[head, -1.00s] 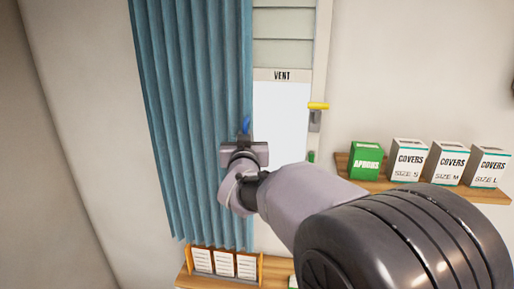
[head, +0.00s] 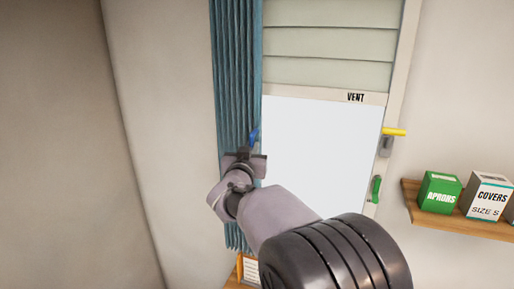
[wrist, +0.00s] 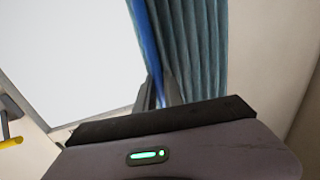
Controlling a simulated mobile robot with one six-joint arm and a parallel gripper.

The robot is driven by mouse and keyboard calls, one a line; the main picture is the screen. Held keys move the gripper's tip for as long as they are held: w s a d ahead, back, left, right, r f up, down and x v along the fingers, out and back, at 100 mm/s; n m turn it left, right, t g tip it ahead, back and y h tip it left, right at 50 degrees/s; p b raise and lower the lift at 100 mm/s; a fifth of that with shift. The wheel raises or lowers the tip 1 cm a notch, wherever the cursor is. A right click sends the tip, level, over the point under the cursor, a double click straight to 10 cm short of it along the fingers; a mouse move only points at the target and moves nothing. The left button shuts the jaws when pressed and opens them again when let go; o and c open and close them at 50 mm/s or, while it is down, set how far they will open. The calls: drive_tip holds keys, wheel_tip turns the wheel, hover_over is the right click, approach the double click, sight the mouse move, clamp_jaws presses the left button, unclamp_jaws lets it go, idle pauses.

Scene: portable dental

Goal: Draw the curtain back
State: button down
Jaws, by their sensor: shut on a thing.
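The blue-teal curtain (head: 232,80) hangs in narrow, bunched folds at the left side of the window in the head view. My gripper (head: 250,150) is at its right edge, shut on a bright blue strip (head: 254,134) along that edge. In the wrist view the curtain (wrist: 200,50) rises beyond my gripper (wrist: 160,95), and the blue strip (wrist: 146,40) runs down between the fingers. The window (head: 320,140), a bright pane under pale slats marked VENT, is uncovered to the right of the curtain. The fingertips are partly hidden in the head view.
A yellow handle (head: 394,132) and a green handle (head: 376,188) stick out at the window's right frame. A wooden shelf (head: 460,218) on the right holds a green aprons box (head: 438,192) and a covers box (head: 487,198). A card rack (head: 249,270) is below the curtain.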

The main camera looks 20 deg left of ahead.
drive_tip(key=c, duration=1.5)
unclamp_jaws()
drive_tip(key=shift+w, duration=0.1)
drive_tip(key=shift+o, duration=0.2)
drive_tip(key=s+d+b, duration=0.2)
drive_tip(key=s+b, duration=0.3)
drive_tip(key=s, duration=1.2)
drive_tip(key=shift+s+d, duration=0.15)
drive_tip(key=shift+d, duration=0.25)
